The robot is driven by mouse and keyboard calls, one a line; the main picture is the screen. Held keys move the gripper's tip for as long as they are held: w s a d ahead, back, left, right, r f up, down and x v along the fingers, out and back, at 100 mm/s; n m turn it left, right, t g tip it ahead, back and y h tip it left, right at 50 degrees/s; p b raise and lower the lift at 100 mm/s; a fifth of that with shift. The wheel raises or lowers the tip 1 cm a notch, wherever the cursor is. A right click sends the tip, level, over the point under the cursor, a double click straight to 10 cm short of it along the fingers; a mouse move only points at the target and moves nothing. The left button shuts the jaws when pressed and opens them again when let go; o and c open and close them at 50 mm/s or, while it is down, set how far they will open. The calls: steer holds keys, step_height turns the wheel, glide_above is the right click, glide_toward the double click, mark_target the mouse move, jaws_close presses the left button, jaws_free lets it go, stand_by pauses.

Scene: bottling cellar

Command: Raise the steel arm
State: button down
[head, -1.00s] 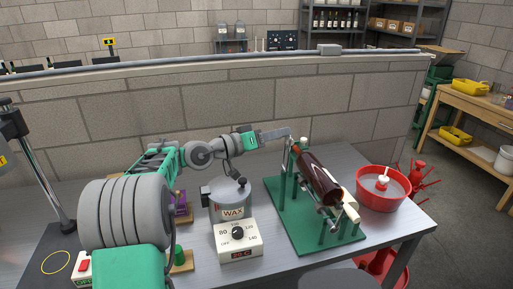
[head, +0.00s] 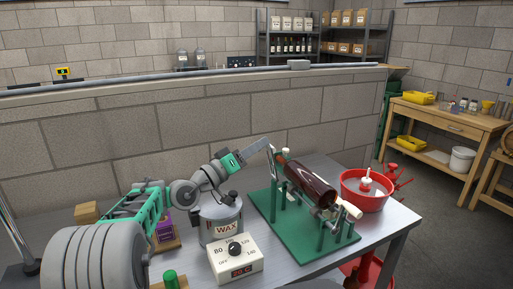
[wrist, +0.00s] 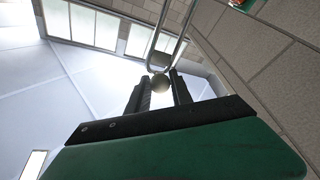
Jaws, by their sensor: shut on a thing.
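A green bottle stand (head: 268,211) on the bench carries a dark brown bottle (head: 312,185) lying tilted on its supports. My gripper (head: 272,146) is at the upper left end of the stand, beside the bottle's end. In the wrist view my gripper (wrist: 159,88) is shut on a small round knob (wrist: 160,84) between its fingertips. The steel arm (wrist: 183,28) shows there as bright bent rods running up from the knob. In the head view the steel arm is mostly hidden or too small to make out clearly.
A wax pot (head: 221,222) with a dial box (head: 236,258) stands just left of the stand, under my arm. A red basin (head: 352,193) is right of the bottle. A block wall (head: 200,125) runs behind the bench (head: 316,262).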

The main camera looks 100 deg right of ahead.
steer(key=c, duration=1.3)
jaws_free()
steer(key=shift+d+f, duration=0.1)
steer(key=shift+f, duration=0.25)
steer(key=shift+c, duration=0.2)
steer(key=shift+o, duration=0.8)
steer(key=shift+r, duration=0.15)
steer(key=b+v, duration=0.1)
steer(key=v, duration=0.6)
steer(key=shift+w+a+b, duration=0.2)
steer(key=shift+w+b, duration=0.15)
